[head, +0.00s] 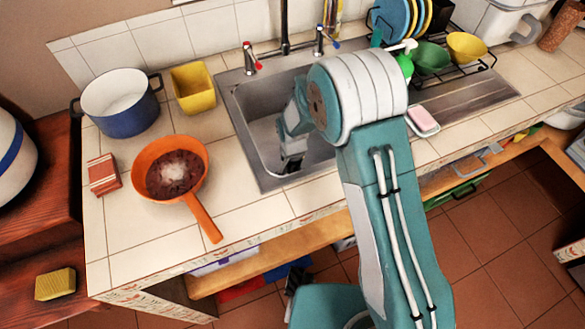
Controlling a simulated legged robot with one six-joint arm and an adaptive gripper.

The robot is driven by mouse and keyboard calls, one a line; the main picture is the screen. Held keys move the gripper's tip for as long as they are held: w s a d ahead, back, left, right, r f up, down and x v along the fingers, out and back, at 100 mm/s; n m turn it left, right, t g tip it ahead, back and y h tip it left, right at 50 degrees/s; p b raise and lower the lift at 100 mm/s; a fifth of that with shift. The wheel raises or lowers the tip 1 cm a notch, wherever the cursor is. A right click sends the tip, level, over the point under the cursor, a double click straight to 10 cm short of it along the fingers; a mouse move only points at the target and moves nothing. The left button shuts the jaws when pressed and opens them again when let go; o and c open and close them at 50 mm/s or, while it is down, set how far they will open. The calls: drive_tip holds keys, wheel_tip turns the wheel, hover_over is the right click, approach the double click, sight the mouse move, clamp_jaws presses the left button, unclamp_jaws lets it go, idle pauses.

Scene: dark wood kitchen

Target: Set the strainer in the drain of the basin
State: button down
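The metal basin (250,117) is set into the tiled counter, in the middle of the head view. My arm reaches over it from the front, and my gripper (291,165) is low inside the basin, near its front wall. The gripper is small and dark here, and I cannot tell whether its fingers are open or shut or hold anything. I cannot make out the strainer. The drain is not visible either; my arm and gripper cover much of the basin.
An orange pan (146,184) with dark contents stands left of the basin, its handle toward the front edge. A blue pot (125,121), yellow container (193,88) and red-white box (104,174) are nearby. Taps (249,58) rise behind the basin. A pink soap dish (422,121) and dish rack (470,69) are right.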

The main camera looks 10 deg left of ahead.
drive_tip(key=shift+f, duration=0.15)
drive_tip(key=c, duration=0.7)
unclamp_jaws()
drive_tip(key=shift+c, duration=0.2)
wheel_tip(320, 180, up, 12)
drive_tip(key=shift+r, duration=0.15)
